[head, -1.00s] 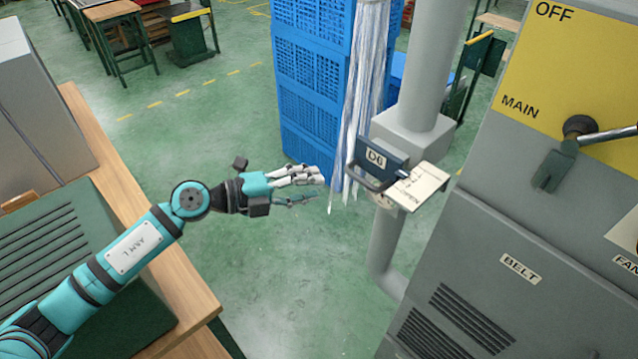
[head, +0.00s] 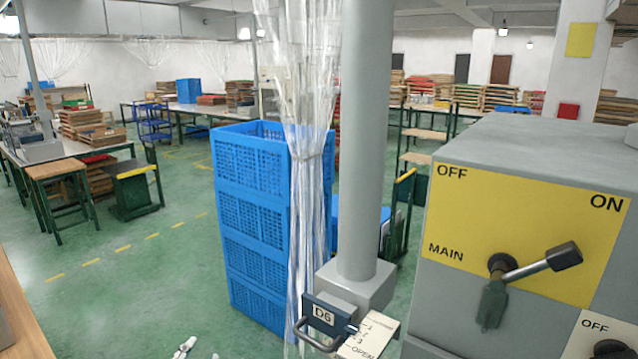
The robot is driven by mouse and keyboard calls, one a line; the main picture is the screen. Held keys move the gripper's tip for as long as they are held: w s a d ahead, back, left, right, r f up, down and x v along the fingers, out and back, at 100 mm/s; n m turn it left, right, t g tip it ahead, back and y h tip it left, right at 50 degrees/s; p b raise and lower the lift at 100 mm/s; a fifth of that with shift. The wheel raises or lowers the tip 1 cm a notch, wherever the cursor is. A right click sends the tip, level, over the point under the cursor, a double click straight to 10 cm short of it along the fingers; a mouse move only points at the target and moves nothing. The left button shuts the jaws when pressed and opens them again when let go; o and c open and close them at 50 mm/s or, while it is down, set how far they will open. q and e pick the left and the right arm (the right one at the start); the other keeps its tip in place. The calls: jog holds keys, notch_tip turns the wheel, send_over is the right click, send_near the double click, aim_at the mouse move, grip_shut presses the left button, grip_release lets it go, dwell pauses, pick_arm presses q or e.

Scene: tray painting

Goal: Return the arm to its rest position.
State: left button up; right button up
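Only the pale fingertips of my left gripper (head: 188,348) show, at the bottom edge of the head view. The rest of that gripper and its arm are out of the picture, and I cannot tell whether it is open or shut. The fingertips are apart from the D6 handle (head: 324,322) on the grey post, which is to their right. My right arm and gripper are not in view.
A stack of blue crates (head: 250,215) and a gathered clear strip curtain (head: 308,190) stand behind the post (head: 366,150). A grey cabinet (head: 520,150) with a yellow MAIN switch plate (head: 470,200) fills the right. Green floor (head: 150,290) is open at left.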

pick_arm(q)
jog(key=s+a+f+n+g+y, duration=0.25)
jog(key=s+f+n+g, duration=0.25)
jog(key=s+f+g, duration=0.5)
jog(key=s+d+f+g+h, duration=0.1)
jog(key=s+d+f+g, duration=0.1)
jog(key=s+f, duration=0.35)
jog(key=s+d+f+g+h, duration=0.1)
jog(key=s+f+g, duration=0.1)
jog(key=s, duration=0.7)
notch_tip(320, 180, down, 32)
jog(key=s+g+b, duration=0.2)
jog(key=s+b, duration=0.1)
jog(key=b, duration=0.1)
jog(key=s+a+f+b, duration=0.2)
jog(key=s+f, duration=1.3)
jog(key=f, duration=0.2)
jog(key=shift+s+a+g, duration=0.3)
jog(key=shift+s+g, duration=0.05)
jog(key=shift+g, duration=0.05)
jog(key=shift+f, duration=0.1)
